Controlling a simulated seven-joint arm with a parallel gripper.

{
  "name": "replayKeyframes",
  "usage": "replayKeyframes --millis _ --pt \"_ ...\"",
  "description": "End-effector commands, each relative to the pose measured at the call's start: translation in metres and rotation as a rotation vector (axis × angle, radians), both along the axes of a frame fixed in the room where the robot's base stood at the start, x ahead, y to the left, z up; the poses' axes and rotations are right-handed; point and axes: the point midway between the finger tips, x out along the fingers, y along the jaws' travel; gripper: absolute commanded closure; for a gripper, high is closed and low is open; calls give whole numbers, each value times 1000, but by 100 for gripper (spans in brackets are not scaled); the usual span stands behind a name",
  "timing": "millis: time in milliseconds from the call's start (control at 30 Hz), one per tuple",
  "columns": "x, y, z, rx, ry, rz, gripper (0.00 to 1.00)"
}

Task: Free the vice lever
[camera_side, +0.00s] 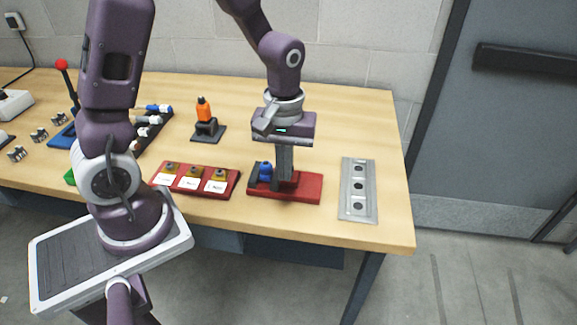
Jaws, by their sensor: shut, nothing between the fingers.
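My gripper (284,180) points straight down over a red base (305,192) near the front middle of the table. Its fingers are together with nothing between them. Their tips are low at the red base; I cannot tell whether they touch it. A small blue and dark part (264,170) stands on the base just left of the fingers. This may be the vice, but I cannot make out its lever, which may be hidden by the fingers. A lever with a red knob (62,65) stands on a blue base at the far left, partly behind my arm.
A red tray with several labelled brass-coloured pieces (233,185) lies left of the red base. An orange-topped tool on a dark stand (205,115) is behind. A grey plate with holes (358,217) lies to the right. The back right table area (350,120) is clear.

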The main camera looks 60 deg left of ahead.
Motion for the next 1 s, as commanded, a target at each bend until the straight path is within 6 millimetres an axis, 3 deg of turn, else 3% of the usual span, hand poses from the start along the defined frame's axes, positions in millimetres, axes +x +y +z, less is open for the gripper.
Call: replayKeyframes --millis 1000 --pt "9 9 -4 0 0 0 100"
